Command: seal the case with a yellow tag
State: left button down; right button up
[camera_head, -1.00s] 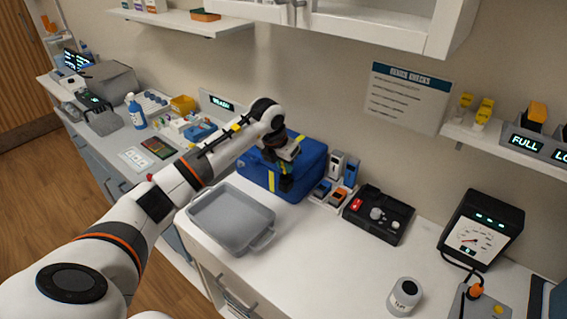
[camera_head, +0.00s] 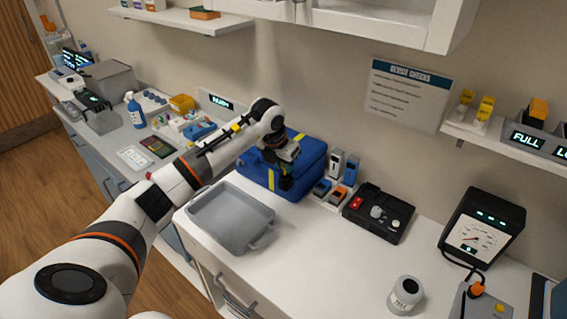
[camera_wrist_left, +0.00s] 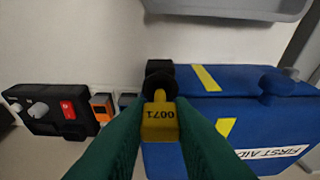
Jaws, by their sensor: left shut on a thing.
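The case is a blue first-aid case (camera_head: 307,165) with yellow stripes, standing on the counter against the wall. It also shows in the left wrist view (camera_wrist_left: 240,110), with its "FIRST AID" label at the right. My left gripper (camera_head: 287,182) is at the case's front. In the left wrist view its green fingers are shut on a yellow tag (camera_wrist_left: 160,125) marked 0071. The tag is beside the case's left edge in that view, close to a black part (camera_wrist_left: 160,75). I cannot tell whether tag and case touch. My right gripper is not in view.
A grey tray (camera_head: 232,218) lies on the counter in front of the case. Small devices in a rack (camera_head: 338,178) and a black box with knobs (camera_head: 378,214) stand right of the case. Yellow tags (camera_head: 486,108) sit on the right shelf.

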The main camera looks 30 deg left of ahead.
pick_arm(q)
jog(key=shift+f+b, duration=0.65)
jog(key=shift+f, duration=0.35)
jog(key=c, duration=1.2)
grip_release()
jog(key=shift+r, duration=0.1)
jog(key=b+v, duration=0.2)
jog(key=v, duration=1)
